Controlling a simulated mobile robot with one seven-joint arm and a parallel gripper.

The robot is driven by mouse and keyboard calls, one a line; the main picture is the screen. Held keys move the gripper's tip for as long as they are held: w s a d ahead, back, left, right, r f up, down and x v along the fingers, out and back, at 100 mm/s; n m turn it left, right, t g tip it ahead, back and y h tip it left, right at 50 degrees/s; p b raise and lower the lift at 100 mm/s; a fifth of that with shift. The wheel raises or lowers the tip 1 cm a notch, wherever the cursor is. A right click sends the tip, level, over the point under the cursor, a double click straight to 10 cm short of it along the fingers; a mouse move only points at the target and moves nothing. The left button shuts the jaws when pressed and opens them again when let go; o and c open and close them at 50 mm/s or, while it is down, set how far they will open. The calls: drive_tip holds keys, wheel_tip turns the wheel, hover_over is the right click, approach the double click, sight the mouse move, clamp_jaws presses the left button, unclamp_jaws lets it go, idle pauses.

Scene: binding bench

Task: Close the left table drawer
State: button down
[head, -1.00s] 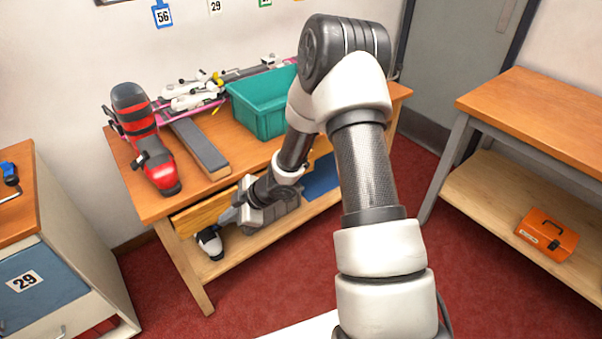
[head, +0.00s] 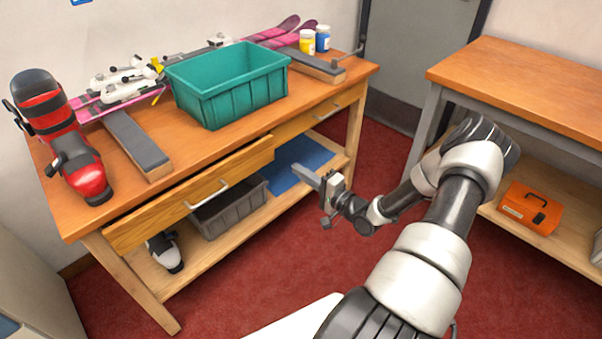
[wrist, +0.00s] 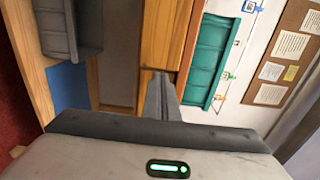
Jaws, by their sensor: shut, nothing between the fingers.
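The left table drawer (head: 160,212) has a wooden front with a metal handle (head: 207,194). Its front stands out a little from the table, and its right end shows a step beside the right drawer (head: 312,121). The right drawer looks flush. My gripper (head: 298,168) is shut and empty, in front of the table and to the right of the left drawer, apart from it. In the wrist view my closed fingers (wrist: 161,90) point toward the wooden drawer fronts (wrist: 160,40); whether they touch anything there is unclear.
The table (head: 205,140) carries a red boot (head: 75,155), skis and a teal bin (head: 228,90). A grey bin (head: 228,210), a blue mat (head: 300,160) and a white-and-black boot (head: 165,252) are on its lower shelf. Another bench (head: 520,85) stands right; red floor lies between.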

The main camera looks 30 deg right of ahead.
sight(270, 151)
drive_tip(key=b+x, duration=0.1)
drive_tip(key=x, duration=0.9)
drive_tip(key=shift+w+f+b, duration=0.1)
drive_tip(key=shift+w+b, duration=0.15)
drive_tip(key=shift+b, duration=0.15)
drive_tip(key=shift+a, duration=0.1)
